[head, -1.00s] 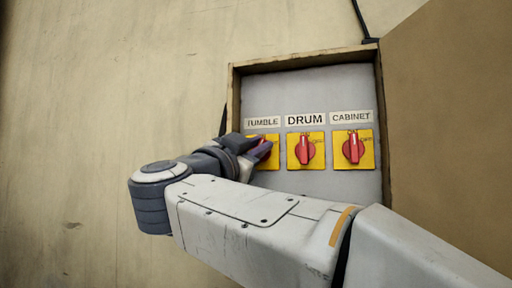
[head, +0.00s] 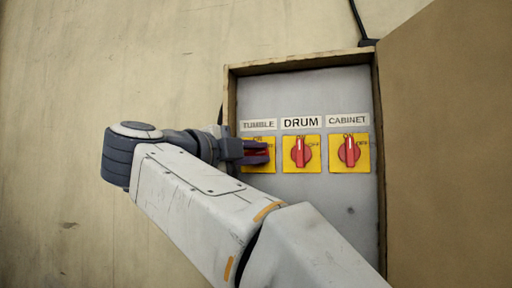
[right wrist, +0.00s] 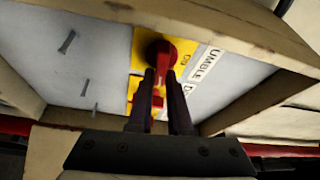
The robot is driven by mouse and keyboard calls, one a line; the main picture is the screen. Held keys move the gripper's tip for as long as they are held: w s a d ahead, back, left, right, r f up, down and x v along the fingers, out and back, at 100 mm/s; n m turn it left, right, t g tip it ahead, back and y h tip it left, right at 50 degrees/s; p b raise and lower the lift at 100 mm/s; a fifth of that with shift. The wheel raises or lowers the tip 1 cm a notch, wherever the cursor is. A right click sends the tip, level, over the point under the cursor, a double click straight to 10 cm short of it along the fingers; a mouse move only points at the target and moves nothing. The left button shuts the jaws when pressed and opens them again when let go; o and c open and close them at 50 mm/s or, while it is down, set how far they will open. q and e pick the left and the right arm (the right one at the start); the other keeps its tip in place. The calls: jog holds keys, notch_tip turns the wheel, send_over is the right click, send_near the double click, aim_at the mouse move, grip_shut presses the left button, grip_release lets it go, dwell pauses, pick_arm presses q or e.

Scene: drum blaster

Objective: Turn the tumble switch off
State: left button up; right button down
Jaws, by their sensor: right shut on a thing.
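The tumble switch is a red rotary knob (head: 256,151) on a yellow plate (head: 262,167), below the TUMBLE label (head: 258,125) at the left of the row. The fingers cover much of the knob and plate. In the right wrist view, the red knob (right wrist: 160,53) shows just past the fingertips of my right gripper (right wrist: 163,78), with red also beside the fingers. My left gripper is not in view.
The DRUM switch (head: 301,152) and CABINET switch (head: 349,151) sit close to the right, both with handles upright. A wooden-framed box (head: 232,88) surrounds the grey panel. A brown door (head: 440,150) stands open at the right.

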jog(key=shift+w+a+f+m+y, duration=0.2)
jog(key=shift+m+y, duration=0.2)
jog(key=shift+m, duration=0.3)
jog(key=shift+r, duration=0.1)
jog(key=c, duration=0.8)
grip_release()
jog(key=shift+c, duration=0.2)
jog(key=shift+a, duration=0.1)
jog(key=shift+s, duration=0.1)
jog(key=v, duration=1)
jog(key=shift+s+r, duration=0.2)
jog(key=shift+r, duration=0.05)
jog(key=shift+a, duration=0.15)
